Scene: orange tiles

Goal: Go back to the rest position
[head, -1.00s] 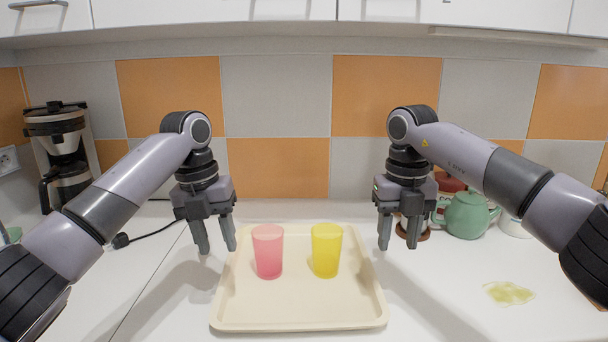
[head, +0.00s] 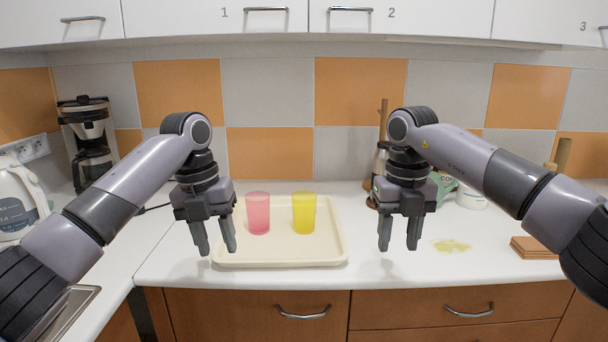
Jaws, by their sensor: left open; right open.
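My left gripper (head: 215,248) is open and empty, pointing down in front of the left edge of the tray in the picture. My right gripper (head: 398,244) is open and empty, pointing down to the right of the tray. The cream tray (head: 280,256) lies on the white counter. A pink cup (head: 258,213) and a yellow cup (head: 304,213) stand upright on it, apart from each other. Neither gripper holds a cup.
A coffee maker (head: 88,145) and a white kettle (head: 20,200) stand at the left. A yellowish spill (head: 451,246) lies on the counter at the right, near brown coasters (head: 535,247). A green teapot (head: 443,188) is partly hidden behind my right arm. Drawers (head: 250,315) are below the counter.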

